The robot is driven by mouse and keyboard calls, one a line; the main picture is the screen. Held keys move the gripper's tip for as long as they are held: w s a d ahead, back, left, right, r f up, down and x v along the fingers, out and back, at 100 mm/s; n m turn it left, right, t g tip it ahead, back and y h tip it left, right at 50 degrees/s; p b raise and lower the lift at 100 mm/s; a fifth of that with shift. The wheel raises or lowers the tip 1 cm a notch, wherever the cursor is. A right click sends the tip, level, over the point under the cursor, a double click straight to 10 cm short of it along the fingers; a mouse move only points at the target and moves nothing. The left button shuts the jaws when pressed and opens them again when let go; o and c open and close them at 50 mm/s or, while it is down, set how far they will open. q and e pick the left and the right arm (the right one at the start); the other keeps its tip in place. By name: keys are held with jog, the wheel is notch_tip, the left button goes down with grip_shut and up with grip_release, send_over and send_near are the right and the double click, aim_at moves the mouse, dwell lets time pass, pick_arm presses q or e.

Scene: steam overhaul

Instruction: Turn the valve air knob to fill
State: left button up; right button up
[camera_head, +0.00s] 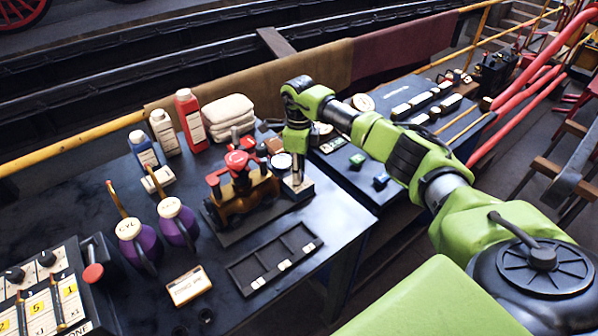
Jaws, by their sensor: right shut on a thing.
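My right gripper (297,180) comes down from above at the middle of the bench. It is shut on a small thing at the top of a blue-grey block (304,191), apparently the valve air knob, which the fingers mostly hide. I cannot read which way the knob points. A brass valve body (243,198) with red handles stands on a dark base just left of the block. A round white-faced gauge (282,161) sits just behind and left of the fingers. My left gripper is not in view.
Purple oil cans (177,222), bottles (190,121) and folded white cloths (228,117) stand to the left and behind. A black compartment tray (274,258) and a label card (188,285) lie in front. A lever panel (42,300) is at lower left. Red pipes (524,87) run at right.

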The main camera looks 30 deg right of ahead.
jog(key=m+b, duration=0.1)
jog(key=m, duration=1)
jog(key=shift+a+m, duration=0.1)
jog(key=shift+m, duration=0.2)
jog(key=m, duration=0.5)
jog(key=shift+r, duration=0.1)
jog(key=m+p, duration=0.1)
jog(key=m, duration=0.4)
jog(key=shift+w+m, duration=0.1)
jog(key=shift+m, duration=0.3)
jog(key=o, duration=1.1)
